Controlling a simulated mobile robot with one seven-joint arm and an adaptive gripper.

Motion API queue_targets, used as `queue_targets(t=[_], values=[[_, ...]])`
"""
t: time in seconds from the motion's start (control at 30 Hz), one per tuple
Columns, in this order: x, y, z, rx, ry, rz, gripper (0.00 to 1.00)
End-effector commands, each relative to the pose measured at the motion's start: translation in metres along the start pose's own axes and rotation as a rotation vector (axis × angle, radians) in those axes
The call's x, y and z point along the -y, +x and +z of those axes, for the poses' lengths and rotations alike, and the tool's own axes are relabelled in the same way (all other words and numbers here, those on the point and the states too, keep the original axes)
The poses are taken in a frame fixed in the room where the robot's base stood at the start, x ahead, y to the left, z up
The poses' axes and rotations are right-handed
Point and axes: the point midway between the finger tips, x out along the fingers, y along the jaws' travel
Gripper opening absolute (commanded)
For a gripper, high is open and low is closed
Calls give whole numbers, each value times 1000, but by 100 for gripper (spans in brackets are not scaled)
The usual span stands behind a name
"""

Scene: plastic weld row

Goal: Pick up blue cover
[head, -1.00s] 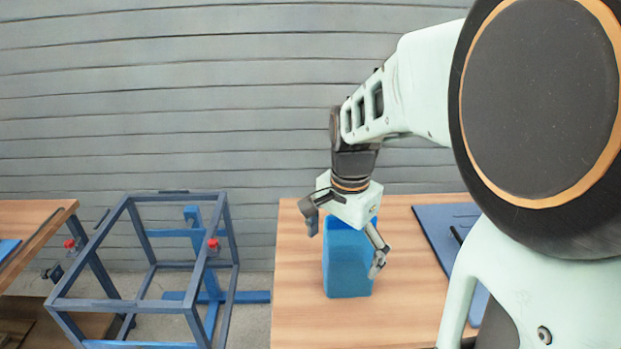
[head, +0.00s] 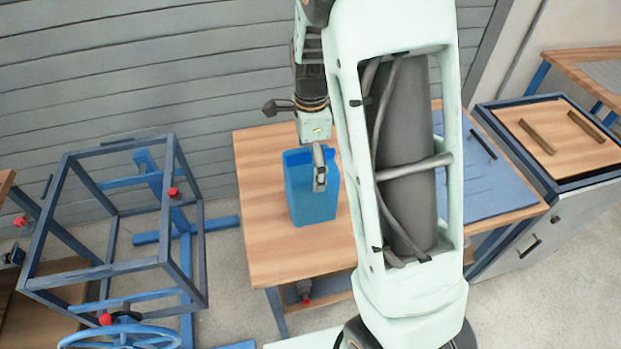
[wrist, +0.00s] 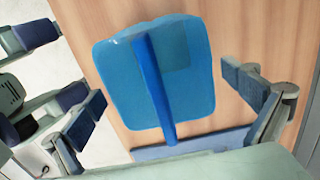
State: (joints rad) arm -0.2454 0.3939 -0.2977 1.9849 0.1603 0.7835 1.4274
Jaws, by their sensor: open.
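The blue cover (head: 312,198) is a box-like blue piece standing on the wooden table (head: 262,238). In the wrist view the cover (wrist: 188,85) shows from above as a rounded blue shape with a darker blue strip running along it. My gripper (head: 298,145) is over the cover's top, with one finger hanging in front of its near side. In the wrist view my gripper (wrist: 165,105) has its fingers wide apart, one on each side of the cover and clear of it. It is open and empty. My arm hides part of the table.
A blue metal frame (head: 110,268) with red knobs stands left of the table, with a blue handwheel (head: 120,337) at its front. A blue panel (head: 480,185) lies on the table's right part. A cabinet (head: 550,215) stands further right.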

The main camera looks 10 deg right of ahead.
Motion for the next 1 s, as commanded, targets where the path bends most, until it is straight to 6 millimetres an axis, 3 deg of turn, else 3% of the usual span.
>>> queue_targets(t=[0.3, 0.57, 0.87, 1.0], values=[[-2, 43, 1, 0, 0, 4, 100], [-1, 46, 1, 0, -1, 1, 100], [-1, 46, 1, 0, -1, 1, 70], [-1, 46, 1, 0, -1, 1, 70]])
